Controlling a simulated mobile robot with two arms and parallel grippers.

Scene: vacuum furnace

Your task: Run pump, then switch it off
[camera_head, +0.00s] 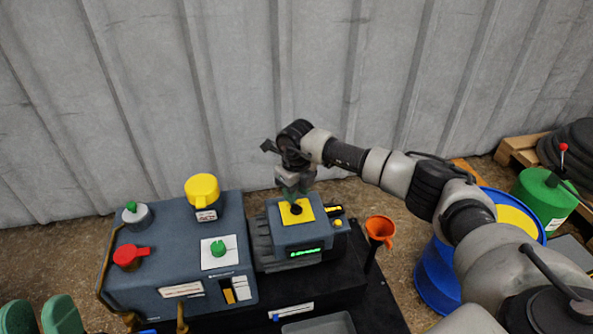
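The pump (307,236) is a dark grey box with a ribbed side and a lit green display (306,252) on its front. A yellow plate (309,207) with a dark centre is on its top. My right gripper (295,200) reaches in from the right and points down at this plate. Its fingers are small and overlap the dark centre, so I cannot tell whether they grip anything. My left gripper (38,315) is at the bottom left corner, with its two green fingers apart and nothing visible between them.
Left of the pump stands a grey-blue unit (160,240) with a red handle (130,257), a yellow knob (202,190) and a green knob (218,248). An orange funnel (380,230) stands right of the pump. A blue drum (437,277) is beyond it, under my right arm.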

